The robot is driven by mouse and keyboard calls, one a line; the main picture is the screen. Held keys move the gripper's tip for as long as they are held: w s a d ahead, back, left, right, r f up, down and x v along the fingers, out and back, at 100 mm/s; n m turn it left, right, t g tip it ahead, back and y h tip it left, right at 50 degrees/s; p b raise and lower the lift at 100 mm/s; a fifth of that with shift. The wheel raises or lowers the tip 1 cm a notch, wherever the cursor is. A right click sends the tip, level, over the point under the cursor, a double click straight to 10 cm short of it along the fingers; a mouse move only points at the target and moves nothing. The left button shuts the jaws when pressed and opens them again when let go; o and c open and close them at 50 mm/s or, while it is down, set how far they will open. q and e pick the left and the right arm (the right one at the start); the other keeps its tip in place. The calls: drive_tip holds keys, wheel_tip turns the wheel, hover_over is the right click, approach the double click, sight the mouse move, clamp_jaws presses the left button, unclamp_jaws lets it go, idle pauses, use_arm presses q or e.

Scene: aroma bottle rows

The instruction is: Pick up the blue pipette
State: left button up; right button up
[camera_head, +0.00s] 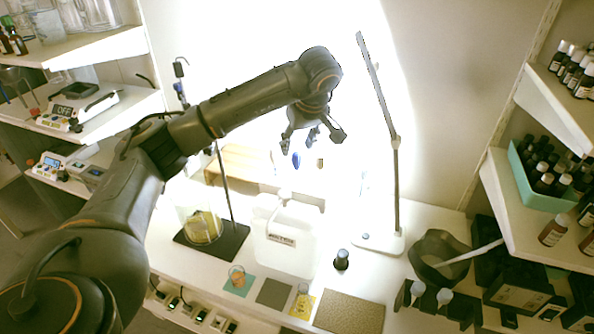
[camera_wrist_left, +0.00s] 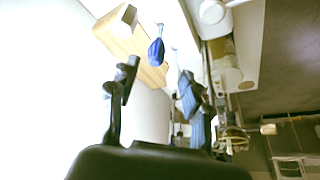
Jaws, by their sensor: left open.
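The blue pipette shows as a small dark-blue bulb (camera_head: 296,160) in the head view, just below my left gripper. Its lower part is lost in the glare. In the left wrist view the blue bulb (camera_wrist_left: 156,51) is beyond the fingertips, roughly between them and apart from them. My left gripper (camera_head: 311,138) is open and empty, reaching in from the upper left with its fingers pointing down. Its two fingers (camera_wrist_left: 159,84) stand apart in the left wrist view. My right gripper is not in view.
A light wooden stand (camera_head: 238,160) is at the back of the white table. A lamp arm (camera_head: 396,180) rises to the right. A beaker (camera_head: 203,226) on a dark base stands at left.

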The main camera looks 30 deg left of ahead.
sight(297, 153)
use_arm(q)
drive_tip(key=shift+w+a+f, duration=0.1)
drive_tip(key=shift+f, duration=0.3)
drive_tip(key=p+x, duration=0.1)
drive_tip(key=x, duration=0.1)
drive_tip(key=p+x, duration=0.1)
drive_tip(key=x, duration=0.2)
drive_tip(key=shift+w+p, duration=0.4)
drive_tip(key=shift+c, duration=1.1)
drive_tip(key=c, duration=0.5)
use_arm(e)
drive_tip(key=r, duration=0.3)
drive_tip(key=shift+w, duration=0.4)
